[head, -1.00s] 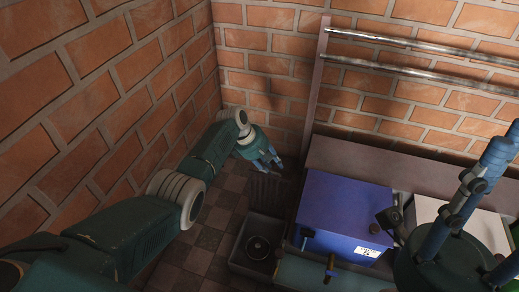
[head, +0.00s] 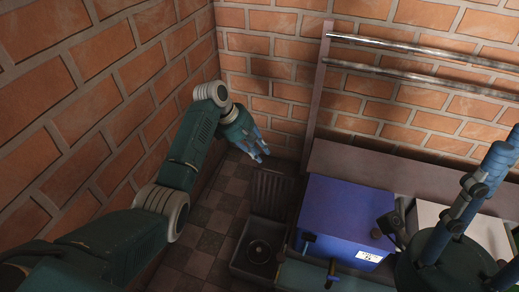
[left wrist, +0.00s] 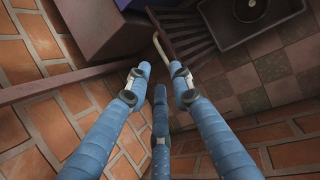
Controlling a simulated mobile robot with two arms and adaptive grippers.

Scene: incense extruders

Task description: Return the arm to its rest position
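My left arm reaches in from the left of the head view along the brick wall. Its gripper (head: 262,155) hangs over the floor near the wall corner, fingers pointing down and right. In the left wrist view the blue fingers (left wrist: 159,74) are spread apart with nothing between them, so it is open and empty. My right gripper's green body (head: 445,265) and blue fingers fill the lower right of the head view.
A blue box-shaped machine (head: 340,215) with a white label stands right of the left gripper. A grey basin (head: 246,268) with a dark round part sits below, beside a dark slatted panel (head: 270,190). Metal rails (head: 430,75) run along the back wall. Tiled floor (head: 205,225) shows left.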

